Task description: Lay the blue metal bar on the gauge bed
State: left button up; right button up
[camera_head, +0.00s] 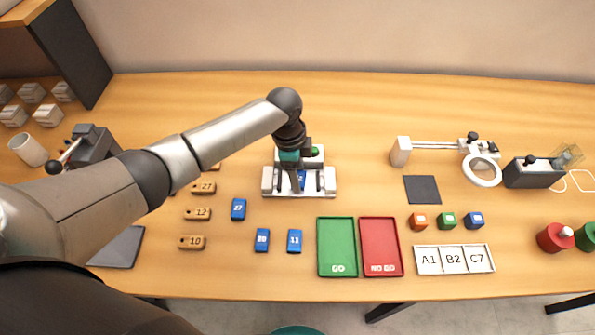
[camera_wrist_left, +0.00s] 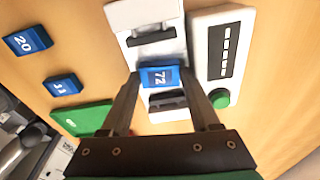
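The blue metal bar (camera_wrist_left: 158,77), marked 72, lies between my left fingertips in the left wrist view, over the white gauge bed (camera_wrist_left: 169,110) and between its two dark blocks. My left gripper (camera_head: 301,178) reaches down over the gauge bed (camera_head: 328,190) in the head view; its fingers appear shut on the bar's two sides. In the head view the bar is mostly hidden by the gripper. I cannot tell whether its underside touches the bed. My right gripper is not in view.
Other blue bars (camera_head: 238,209) lie in front of the gauge, with brown numbered tags (camera_head: 197,213) left of them. A green tray (camera_head: 337,222) and a red tray (camera_head: 380,222) stand front right. A unit with a green button (camera_wrist_left: 219,98) adjoins the bed.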

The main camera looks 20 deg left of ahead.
pick_arm(q)
jog(key=o, duration=0.5)
jog(key=shift+r, duration=0.2)
jog(key=shift+w+a+r, duration=0.1)
jog(key=shift+w+r, duration=0.05)
jog(key=shift+r, duration=0.15)
notch_tip(320, 180, up, 14)
jog(key=a+p, duration=0.1)
jog(key=p, duration=0.1)
jog(key=shift+s+a, duration=0.3)
jog(key=shift+s, duration=0.15)
